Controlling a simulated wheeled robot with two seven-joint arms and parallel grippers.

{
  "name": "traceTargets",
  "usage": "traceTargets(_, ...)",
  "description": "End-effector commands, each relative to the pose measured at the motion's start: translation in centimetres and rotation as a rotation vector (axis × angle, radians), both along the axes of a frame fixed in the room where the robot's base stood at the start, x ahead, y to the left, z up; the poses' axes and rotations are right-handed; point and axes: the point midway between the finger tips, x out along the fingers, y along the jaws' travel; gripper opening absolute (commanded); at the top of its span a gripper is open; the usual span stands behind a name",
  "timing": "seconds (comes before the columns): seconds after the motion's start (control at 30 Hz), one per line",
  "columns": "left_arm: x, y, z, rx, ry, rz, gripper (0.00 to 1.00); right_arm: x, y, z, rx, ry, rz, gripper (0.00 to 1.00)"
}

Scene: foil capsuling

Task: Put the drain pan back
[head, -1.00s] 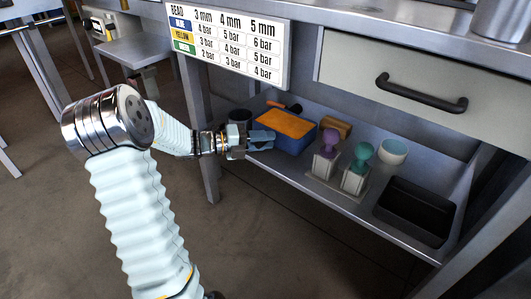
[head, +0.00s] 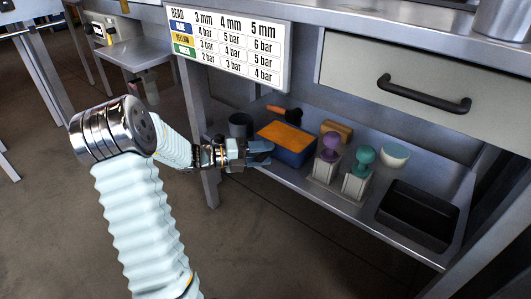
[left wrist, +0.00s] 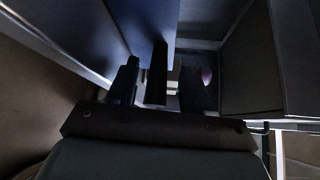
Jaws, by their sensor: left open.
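A blue pan with an orange top (head: 287,137) rests on the lower shelf near its left end. A black rectangular pan (head: 418,214) sits at the shelf's right end. I cannot tell for certain which is the drain pan. My left gripper (head: 264,153) is open at the front left corner of the blue pan, with its fingers overlapping the corner in view. Whether they touch it is unclear. The left wrist view is dark; a blue surface (left wrist: 148,22) shows beyond the fingers. My right gripper is out of view.
On the shelf (head: 330,205) are a dark cup (head: 240,125), an orange-handled tool (head: 285,112), a tan block (head: 337,130), a purple-topped stamp (head: 331,145), a green-topped stamp (head: 364,158) and a pale bowl (head: 395,155). A drawer (head: 400,80) and pressure chart (head: 228,45) hang above.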

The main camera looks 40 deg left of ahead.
Motion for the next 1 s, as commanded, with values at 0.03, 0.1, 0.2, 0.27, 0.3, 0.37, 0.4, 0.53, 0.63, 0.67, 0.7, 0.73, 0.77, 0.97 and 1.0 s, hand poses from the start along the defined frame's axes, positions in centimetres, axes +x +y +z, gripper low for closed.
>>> traceTargets(0.03,-0.6,0.6,0.4,0.002,0.002,0.003,0.51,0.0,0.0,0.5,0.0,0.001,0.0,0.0)
traceTargets(0.1,-1.7,1.6,0.6,0.001,0.002,0.005,0.51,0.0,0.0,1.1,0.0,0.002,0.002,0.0)
traceTargets(0.2,-3.4,3.1,0.9,0.002,0.001,0.004,0.51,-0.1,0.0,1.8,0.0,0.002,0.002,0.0)
traceTargets(0.27,-4.5,4.1,1.0,0.002,0.002,0.003,0.51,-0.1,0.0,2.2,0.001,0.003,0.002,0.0)
traceTargets(0.3,-5.2,4.6,1.1,0.0,0.001,0.004,0.51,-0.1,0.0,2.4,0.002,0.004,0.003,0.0)
traceTargets(0.37,-6.1,5.4,1.2,0.0,0.002,0.003,0.51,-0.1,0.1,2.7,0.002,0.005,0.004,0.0)
traceTargets(0.4,-6.6,5.8,1.2,0.0,0.002,0.003,0.51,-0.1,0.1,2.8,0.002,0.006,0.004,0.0)
traceTargets(0.53,-7.8,6.9,1.3,0.0,0.001,0.001,0.51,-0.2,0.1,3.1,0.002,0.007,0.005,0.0)
traceTargets(0.63,-8.2,7.2,1.3,0.0,0.0,0.0,0.51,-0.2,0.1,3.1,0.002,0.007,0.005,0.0)
traceTargets(0.67,-8.3,7.3,1.3,0.0,0.0,0.0,0.51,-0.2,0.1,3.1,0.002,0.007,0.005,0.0)
traceTargets(0.7,-8.3,7.3,1.2,0.0,0.0,0.0,0.51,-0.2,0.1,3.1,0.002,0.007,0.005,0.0)
traceTargets(0.73,-8.3,7.3,1.2,0.0,0.0,0.0,0.51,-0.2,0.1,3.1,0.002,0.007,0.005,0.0)
traceTargets(0.77,-8.3,7.3,1.2,0.001,0.0,-0.002,0.51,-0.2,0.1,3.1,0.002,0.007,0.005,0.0)
traceTargets(0.97,-7.7,3.3,-3.7,0.15,0.033,-0.119,0.51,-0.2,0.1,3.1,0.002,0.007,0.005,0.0)
traceTargets(1.0,-7.7,1.4,-5.8,0.224,0.037,-0.185,0.51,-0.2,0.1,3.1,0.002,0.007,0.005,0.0)
